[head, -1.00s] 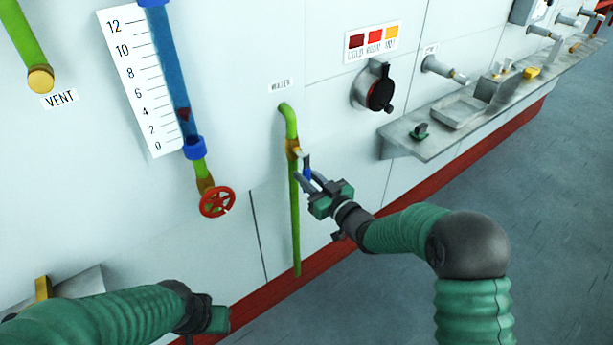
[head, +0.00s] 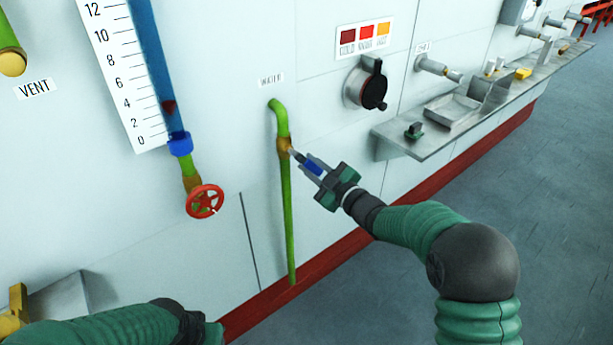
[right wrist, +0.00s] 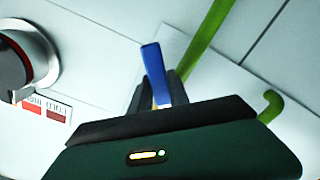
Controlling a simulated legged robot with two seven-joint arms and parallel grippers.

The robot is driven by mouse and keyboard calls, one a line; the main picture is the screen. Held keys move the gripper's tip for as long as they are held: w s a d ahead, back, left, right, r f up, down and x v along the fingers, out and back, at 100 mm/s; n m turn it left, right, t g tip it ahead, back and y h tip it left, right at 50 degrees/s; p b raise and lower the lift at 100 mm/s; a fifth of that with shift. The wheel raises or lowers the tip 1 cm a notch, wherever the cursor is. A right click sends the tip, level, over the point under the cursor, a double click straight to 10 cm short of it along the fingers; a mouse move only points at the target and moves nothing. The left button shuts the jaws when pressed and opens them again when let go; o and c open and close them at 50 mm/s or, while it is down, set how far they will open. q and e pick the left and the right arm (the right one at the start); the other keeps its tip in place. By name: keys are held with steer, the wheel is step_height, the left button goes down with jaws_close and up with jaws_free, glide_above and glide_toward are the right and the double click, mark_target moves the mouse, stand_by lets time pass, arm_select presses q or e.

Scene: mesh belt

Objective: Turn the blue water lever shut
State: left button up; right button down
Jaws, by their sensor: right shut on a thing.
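The blue water lever (head: 314,169) sticks out to the lower right from the brass valve (head: 285,148) on the green water pipe (head: 288,220), under the WATER label. My right gripper (head: 312,170) is shut on the blue handle. In the right wrist view the blue lever (right wrist: 155,75) stands between the two dark fingers (right wrist: 156,92). The brass valve does not show clearly there. My left gripper (head: 205,330) is low at the left, partly cut by the lower edge. Its fingers are hidden.
A red handwheel (head: 205,201) sits left of the pipe, under the blue gauge tube (head: 157,75). A black-knobbed dial (head: 367,85) and a metal shelf (head: 425,142) are to the right. The grey floor (head: 500,200) is open at the right.

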steer(key=n+b, duration=0.1)
steer(key=n, duration=0.1)
steer(key=d+r+n+b, duration=0.1)
steer(key=shift+w+r+n, duration=0.1)
steer(key=shift+w+n, duration=0.3)
steer(key=shift+w+d+r+n+b, duration=0.15)
steer(key=shift+r+n+b, duration=0.2)
steer(key=shift+n+b, duration=0.45)
steer(key=shift+w+d+r+n+b, duration=0.1)
steer(key=shift+r+n+b, duration=0.45)
steer(key=shift+n, duration=0.55)
steer(key=shift+d+r+n+b, duration=0.1)
steer(key=shift+r+n+b, duration=0.4)
steer(key=shift+n, duration=0.6)
steer(key=c, duration=1.2)
jaws_free()
steer(key=shift+a+r, duration=0.1)
steer(key=shift+c, duration=0.2)
steer(key=p+v, duration=0.2)
steer(key=v, duration=1.5)
